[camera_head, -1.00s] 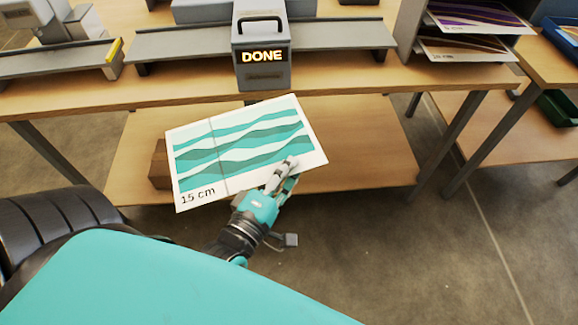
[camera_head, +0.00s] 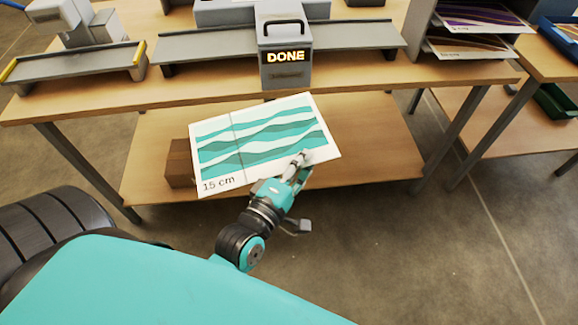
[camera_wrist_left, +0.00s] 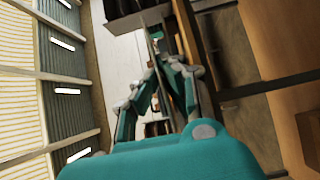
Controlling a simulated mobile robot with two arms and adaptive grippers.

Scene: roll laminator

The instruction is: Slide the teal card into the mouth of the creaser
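The teal card (camera_head: 262,140) is white with teal wavy bands, a thin line across it and a "15 cm" label. My left gripper (camera_head: 300,170) is shut on its lower right edge and holds it tilted, in front of the bench. In the left wrist view the fingers (camera_wrist_left: 165,82) close around the card, which shows nearly edge-on. A grey machine (camera_head: 285,52) with a black handle and a lit "DONE" display stands beyond the card, apart from it. Another grey machine with a yellow-ended tray (camera_head: 78,66) stands at left. I cannot tell which is the creaser. My right gripper is out of view.
The wooden bench (camera_head: 150,97) has its front edge just beyond the card. A brown block (camera_head: 179,165) sits on the lower shelf (camera_head: 380,160). A grey rack (camera_head: 425,35) with printed sheets stands at right. The floor in front is clear.

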